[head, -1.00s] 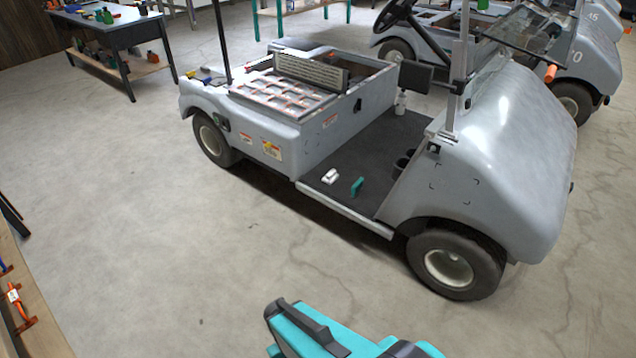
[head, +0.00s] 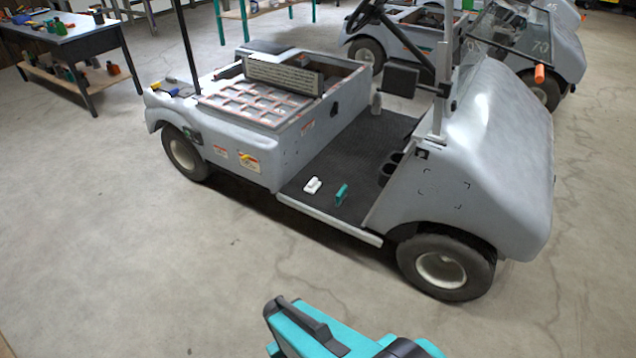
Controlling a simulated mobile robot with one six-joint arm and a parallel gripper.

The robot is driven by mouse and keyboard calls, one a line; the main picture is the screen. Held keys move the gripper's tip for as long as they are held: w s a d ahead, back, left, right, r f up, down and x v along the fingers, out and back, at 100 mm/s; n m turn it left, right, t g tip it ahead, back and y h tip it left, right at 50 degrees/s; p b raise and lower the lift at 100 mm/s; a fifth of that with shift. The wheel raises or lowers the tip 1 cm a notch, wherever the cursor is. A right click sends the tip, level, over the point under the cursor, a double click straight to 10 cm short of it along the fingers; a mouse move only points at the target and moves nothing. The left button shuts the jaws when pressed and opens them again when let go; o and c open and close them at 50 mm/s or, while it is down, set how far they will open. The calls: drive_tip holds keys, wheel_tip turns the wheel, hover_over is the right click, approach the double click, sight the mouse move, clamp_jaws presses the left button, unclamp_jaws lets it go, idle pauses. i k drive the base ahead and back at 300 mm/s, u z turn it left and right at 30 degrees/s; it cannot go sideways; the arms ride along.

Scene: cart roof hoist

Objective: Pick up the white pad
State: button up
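A small white object (head: 312,185), which looks like the white pad, lies on the dark floor mat (head: 350,150) of a grey golf cart, near the open side edge. A teal object (head: 341,195) stands just to its right on the same mat. My arm shows as teal and black parts at the bottom of the head view. The fingers of my gripper are not in view, and nothing shows between me and the white object but bare floor and the cart's sill.
The grey cart (head: 450,190) stands ahead, its front wheel (head: 445,268) nearest me. A workbench (head: 75,40) is at the far left, and other carts (head: 545,50) are behind. The concrete floor before the cart is clear.

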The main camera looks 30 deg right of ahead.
sight(313, 185)
drive_tip(key=z, duration=0.05)
drive_tip(key=i, duration=1.4)
drive_tip(key=u, duration=0.25)
